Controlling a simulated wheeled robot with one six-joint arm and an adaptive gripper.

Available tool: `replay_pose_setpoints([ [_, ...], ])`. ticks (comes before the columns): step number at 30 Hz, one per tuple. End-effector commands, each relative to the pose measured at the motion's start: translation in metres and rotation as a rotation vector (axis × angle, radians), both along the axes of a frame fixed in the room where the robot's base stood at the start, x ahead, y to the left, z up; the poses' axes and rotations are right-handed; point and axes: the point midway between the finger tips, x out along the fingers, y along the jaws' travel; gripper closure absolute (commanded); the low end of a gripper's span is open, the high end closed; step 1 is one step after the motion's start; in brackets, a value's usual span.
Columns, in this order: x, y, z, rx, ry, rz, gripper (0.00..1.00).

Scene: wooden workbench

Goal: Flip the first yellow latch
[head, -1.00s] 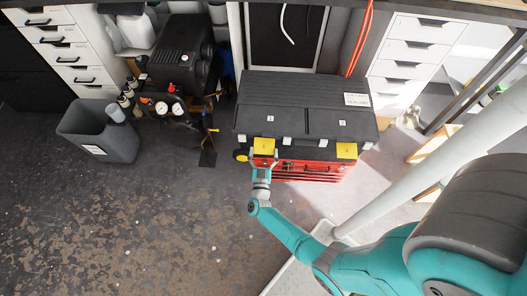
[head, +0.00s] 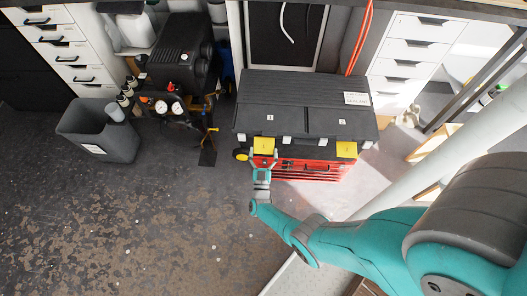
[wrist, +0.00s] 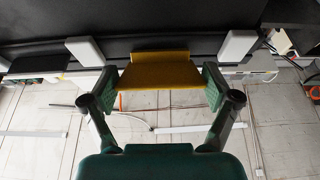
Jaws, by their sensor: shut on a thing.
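A black toolbox (head: 310,101) with a red lower part stands against the back. Two yellow latches are on its front edge: the left latch (head: 264,143) and the right latch (head: 346,149). My gripper (head: 263,160) is at the left latch. In the wrist view my gripper (wrist: 160,90) has its green finger pads on both sides of the yellow latch (wrist: 160,70), shut on it. The latch's upper edge meets the black lid. The right latch is outside the wrist view.
White clips (wrist: 238,45) sit along the lid edge beside the latch. A black compressor (head: 180,55) and a grey bin (head: 98,130) stand to the left. White drawers (head: 405,55) are at the back right. The floor (head: 150,225) at the front left is clear.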

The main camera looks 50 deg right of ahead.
Motion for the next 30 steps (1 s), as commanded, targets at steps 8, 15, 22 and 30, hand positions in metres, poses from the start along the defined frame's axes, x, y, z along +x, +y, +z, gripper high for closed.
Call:
replay_pose_setpoints([
  [8,-0.001,0.000,0.000,-0.001,-0.002,-0.001,0.00],
  [15,-0.002,0.003,-0.001,-0.001,0.000,0.001,0.00],
  [22,-0.019,0.026,-0.013,0.000,0.002,0.004,0.00],
  [30,-0.039,0.051,-0.026,-0.002,0.001,0.001,0.00],
])
